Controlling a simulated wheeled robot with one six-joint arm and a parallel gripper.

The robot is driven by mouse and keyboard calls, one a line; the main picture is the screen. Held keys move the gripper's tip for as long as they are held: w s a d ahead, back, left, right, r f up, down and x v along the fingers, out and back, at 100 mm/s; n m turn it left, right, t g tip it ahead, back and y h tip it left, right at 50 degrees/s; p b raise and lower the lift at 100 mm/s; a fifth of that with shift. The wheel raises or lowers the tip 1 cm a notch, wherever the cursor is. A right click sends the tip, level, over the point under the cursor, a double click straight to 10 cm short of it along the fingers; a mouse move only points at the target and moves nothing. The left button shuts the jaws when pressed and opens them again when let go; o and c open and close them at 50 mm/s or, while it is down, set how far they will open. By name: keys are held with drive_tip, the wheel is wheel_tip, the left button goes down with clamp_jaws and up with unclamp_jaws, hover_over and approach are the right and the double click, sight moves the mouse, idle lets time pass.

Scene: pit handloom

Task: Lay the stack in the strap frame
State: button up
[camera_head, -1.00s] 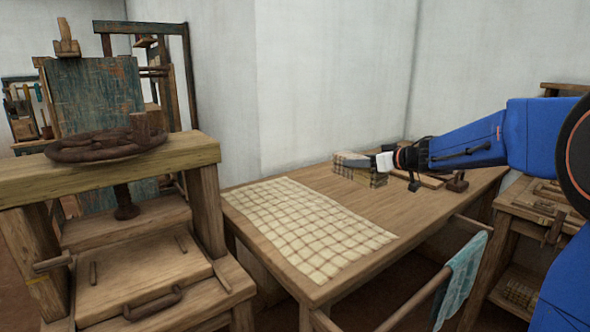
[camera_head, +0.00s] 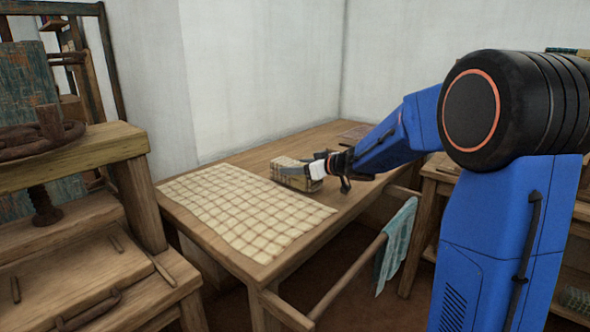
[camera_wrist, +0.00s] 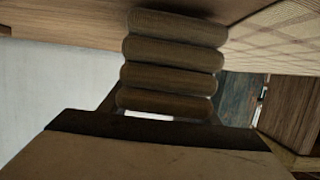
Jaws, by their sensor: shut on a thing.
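The stack (camera_head: 298,174) is a small block of folded, checked, tan-brown cloth over the table, beside the right edge of the spread checked cloth. My gripper (camera_head: 318,168) is shut on it from the right. In the wrist view the stack (camera_wrist: 172,62) shows as several rounded brown folds between the jaws. I cannot tell whether it touches the tabletop. I cannot make out the strap frame for certain in either view.
The checked cream cloth (camera_head: 245,208) lies flat on the wooden table (camera_head: 257,152). A rail with a teal cloth (camera_head: 395,245) runs along the near side. A wooden screw press (camera_head: 85,215) stands at left. A faint flat thing (camera_head: 357,132) lies at the table's far end.

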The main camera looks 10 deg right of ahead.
drive_tip(key=shift+f, duration=0.25)
drive_tip(key=shift+f, duration=0.2)
drive_tip(key=o, duration=1.2)
drive_tip(key=shift+f, duration=0.15)
drive_tip(key=shift+o, duration=0.2)
drive_tip(key=shift+r, duration=0.2)
drive_tip(key=shift+s+r, duration=0.1)
drive_tip(key=shift+r, duration=0.1)
drive_tip(key=v, duration=1.2)
